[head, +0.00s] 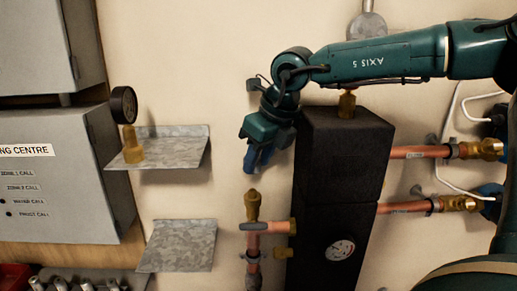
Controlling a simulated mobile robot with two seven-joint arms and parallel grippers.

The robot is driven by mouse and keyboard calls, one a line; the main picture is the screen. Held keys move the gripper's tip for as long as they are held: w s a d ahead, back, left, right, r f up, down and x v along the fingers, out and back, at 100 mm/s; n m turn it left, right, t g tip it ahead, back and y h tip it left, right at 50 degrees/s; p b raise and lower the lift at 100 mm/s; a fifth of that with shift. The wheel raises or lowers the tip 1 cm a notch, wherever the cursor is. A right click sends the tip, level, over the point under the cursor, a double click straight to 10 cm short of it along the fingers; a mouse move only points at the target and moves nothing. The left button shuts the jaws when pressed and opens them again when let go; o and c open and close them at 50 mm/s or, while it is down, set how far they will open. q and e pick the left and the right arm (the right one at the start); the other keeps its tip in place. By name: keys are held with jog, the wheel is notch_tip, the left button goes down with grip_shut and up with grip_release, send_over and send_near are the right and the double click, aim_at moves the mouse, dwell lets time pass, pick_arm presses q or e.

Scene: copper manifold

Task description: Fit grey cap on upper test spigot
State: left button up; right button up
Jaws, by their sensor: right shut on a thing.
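My right gripper (253,165) points down near the middle of the head view, left of the black box. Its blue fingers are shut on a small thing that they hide. I cannot make out a grey cap anywhere. Just below the fingertips, with a gap, an upright brass spigot (253,203) stands on top of the copper pipework. It has a pointed top and nothing on it. I cannot tell for sure whether it is the upper test spigot. My left gripper is not in view.
A tall black box (342,160) with a gauge (340,249) stands close to the right. Copper pipes (408,152) run right from it. On the left are an upper metal shelf (175,153) with a brass-stemmed gauge (124,105), and an empty lower shelf (180,245).

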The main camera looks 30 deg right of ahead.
aim_at(256, 192)
jog(key=shift+w+d, duration=0.15)
jog(key=shift+w, duration=0.05)
jog(key=shift+f+b, duration=0.3)
jog(key=shift+f, duration=0.1)
jog(key=shift+f+b, duration=0.5)
jog(key=shift+f, duration=0.45)
jog(key=shift+f+b, duration=0.35)
jog(key=shift+f, duration=0.25)
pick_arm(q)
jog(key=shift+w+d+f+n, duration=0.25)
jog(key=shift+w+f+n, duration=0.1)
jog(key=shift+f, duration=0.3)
pick_arm(e)
jog(key=shift+f, duration=0.4)
pick_arm(q)
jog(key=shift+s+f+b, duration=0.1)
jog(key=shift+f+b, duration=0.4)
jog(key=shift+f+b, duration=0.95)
jog(key=shift+b, duration=0.05)
pick_arm(e)
jog(key=shift+f, duration=0.95)
jog(key=o, duration=1)
jog(key=shift+o, duration=0.2)
